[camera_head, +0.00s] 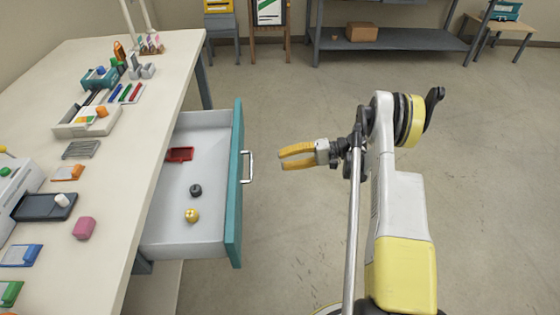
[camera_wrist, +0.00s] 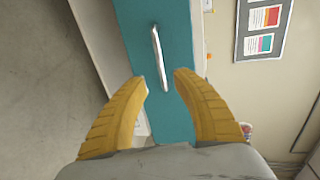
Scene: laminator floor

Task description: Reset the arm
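My gripper (camera_head: 283,157) is at the centre of the head view, held in the air to the right of the open drawer. Its two yellow fingers also show in the wrist view (camera_wrist: 160,82), spread apart with nothing between them. The drawer's teal front (camera_head: 237,185) faces right, with a silver handle (camera_head: 247,167). In the wrist view the handle (camera_wrist: 160,55) lies beyond the fingertips, and the fingers look apart from it. My arm stands at the right of the head view, bent at a yellow and black joint.
The drawer (camera_head: 212,215) is pulled out from the white table (camera_head: 125,175). It holds a red tray (camera_head: 179,154), a black knob (camera_head: 196,190) and a yellow ball-like thing (camera_head: 192,215). Many small items lie on the table. A grey shelf (camera_head: 395,42) stands at the back. The floor at right is clear.

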